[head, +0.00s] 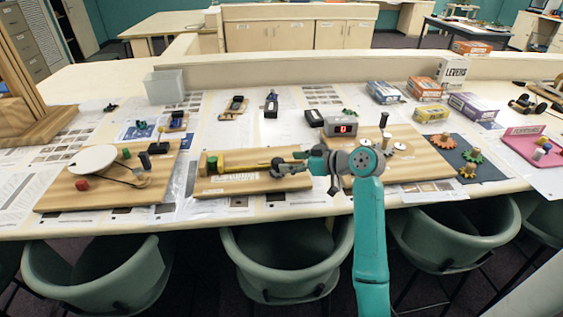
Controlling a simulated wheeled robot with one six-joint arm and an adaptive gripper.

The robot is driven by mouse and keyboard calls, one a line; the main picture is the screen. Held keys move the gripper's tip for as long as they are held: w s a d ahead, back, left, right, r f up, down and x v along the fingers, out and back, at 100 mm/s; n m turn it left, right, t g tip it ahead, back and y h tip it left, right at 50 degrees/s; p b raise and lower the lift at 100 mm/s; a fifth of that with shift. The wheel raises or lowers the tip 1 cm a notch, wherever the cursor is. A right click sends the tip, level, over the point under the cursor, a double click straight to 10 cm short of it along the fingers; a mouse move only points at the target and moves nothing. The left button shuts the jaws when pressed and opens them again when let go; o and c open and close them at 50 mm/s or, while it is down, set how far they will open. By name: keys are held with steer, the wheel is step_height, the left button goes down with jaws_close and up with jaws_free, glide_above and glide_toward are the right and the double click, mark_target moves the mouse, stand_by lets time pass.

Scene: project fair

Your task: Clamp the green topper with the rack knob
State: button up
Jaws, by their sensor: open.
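A dark upright knob (277,163) shows near the bar's right end, close to my fingertips. A small dark post (212,164) stands at the bar's left end. My gripper (287,168) is open, points left and is over the board's right part. I cannot tell whether the knob is between the fingers. A small green piece (126,153) sits on the left board.
The left board (60,197) bears a white disc (93,160) and a red block (82,185). Behind my gripper is a grey counter showing 0 (341,129). Right are a gear board (420,166) and a blue mat (440,147) with gears. Green chairs line the front edge.

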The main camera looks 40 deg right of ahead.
steer(key=v, duration=0.6)
steer(key=shift+s, duration=0.15)
steer(key=shift+s, duration=0.1)
stand_by(0.3)
